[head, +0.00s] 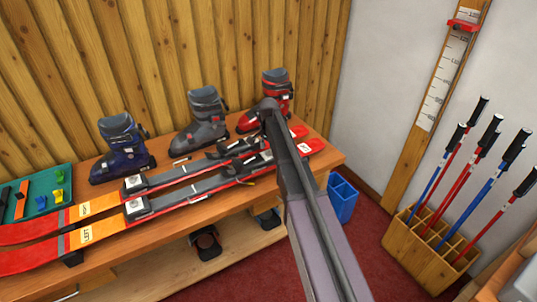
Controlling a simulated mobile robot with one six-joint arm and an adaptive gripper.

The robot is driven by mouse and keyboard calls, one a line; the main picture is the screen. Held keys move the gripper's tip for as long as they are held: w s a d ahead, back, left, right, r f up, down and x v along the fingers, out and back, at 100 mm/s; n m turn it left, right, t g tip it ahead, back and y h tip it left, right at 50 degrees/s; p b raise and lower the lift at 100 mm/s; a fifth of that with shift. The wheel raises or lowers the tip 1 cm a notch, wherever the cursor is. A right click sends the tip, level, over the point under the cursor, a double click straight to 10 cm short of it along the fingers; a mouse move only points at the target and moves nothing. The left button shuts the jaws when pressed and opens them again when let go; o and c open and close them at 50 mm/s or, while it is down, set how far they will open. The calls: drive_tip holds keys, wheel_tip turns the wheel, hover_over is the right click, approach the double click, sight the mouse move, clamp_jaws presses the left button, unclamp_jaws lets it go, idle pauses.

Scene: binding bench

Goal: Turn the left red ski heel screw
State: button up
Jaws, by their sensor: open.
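Two red-and-orange skis lie side by side on the wooden bench. The nearer, left ski (190,197) bears the word LEFT on its orange part. The other ski (182,174) lies just behind it. The left ski's dark heel binding (256,161) sits toward its right end, just left of my arm; its screw is too small to make out. My gripper (269,106) is at the dark far end of my arm, in front of the red boot in this view. Its fingers cannot be made out singly, and I see nothing held. Whether it touches anything cannot be told.
A blue boot (122,150), a grey boot (201,122) and a red boot (277,88) stand along the back of the bench (318,172). A green tray (27,190) with small parts is at left. A blue crate (342,200) and a wooden pole rack (415,260) stand at right.

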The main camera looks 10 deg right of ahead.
drive_tip(key=shift+f, duration=0.3)
clamp_jaws()
idle(0.3)
drive_tip(key=shift+n, duration=0.5)
drive_tip(key=n, duration=1.1)
drive_tip(key=shift+s, duration=0.1)
idle(0.4)
